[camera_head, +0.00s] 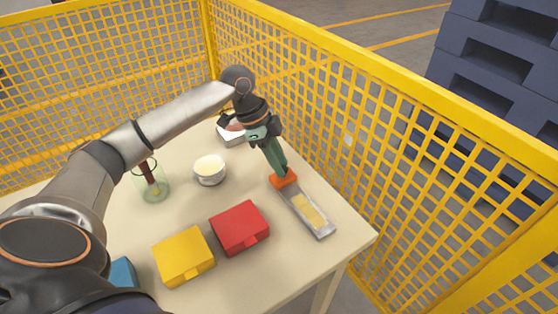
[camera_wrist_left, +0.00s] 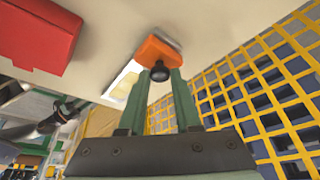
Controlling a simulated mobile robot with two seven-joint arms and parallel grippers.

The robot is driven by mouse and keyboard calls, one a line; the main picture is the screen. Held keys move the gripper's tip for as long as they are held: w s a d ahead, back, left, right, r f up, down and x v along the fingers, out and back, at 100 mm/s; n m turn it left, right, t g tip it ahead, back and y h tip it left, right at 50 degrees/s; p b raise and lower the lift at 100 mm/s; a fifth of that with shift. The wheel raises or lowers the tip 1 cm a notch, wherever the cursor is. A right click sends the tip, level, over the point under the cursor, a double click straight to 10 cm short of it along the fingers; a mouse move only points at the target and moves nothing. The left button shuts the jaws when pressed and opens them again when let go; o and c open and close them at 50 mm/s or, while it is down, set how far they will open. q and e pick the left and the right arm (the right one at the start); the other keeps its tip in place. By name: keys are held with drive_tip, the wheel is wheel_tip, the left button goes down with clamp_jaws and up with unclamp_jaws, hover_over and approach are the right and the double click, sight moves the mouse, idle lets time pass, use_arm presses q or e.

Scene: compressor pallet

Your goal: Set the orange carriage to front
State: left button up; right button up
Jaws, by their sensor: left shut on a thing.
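The orange carriage (camera_head: 284,180) sits at the far end of a grey rail (camera_head: 318,222) with a pale yellow strip, near the table's right side. My left gripper (camera_head: 284,171) reaches down to the carriage from above. In the left wrist view the carriage (camera_wrist_left: 157,50) shows with a dark round knob (camera_wrist_left: 159,72) on it, and the green fingers of my left gripper (camera_wrist_left: 160,78) are shut on that knob. The rest of the rail extends from the carriage toward the near edge in the head view. My right gripper is not in view.
A red box (camera_head: 239,228) and a yellow box (camera_head: 184,256) lie left of the rail. A white cup (camera_head: 209,170), a glass jar (camera_head: 153,186) and a white-edged container (camera_head: 231,133) stand farther back. A yellow mesh fence (camera_head: 420,170) runs close along the table's right side.

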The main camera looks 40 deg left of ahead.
use_arm(q)
clamp_jaws()
idle(0.9)
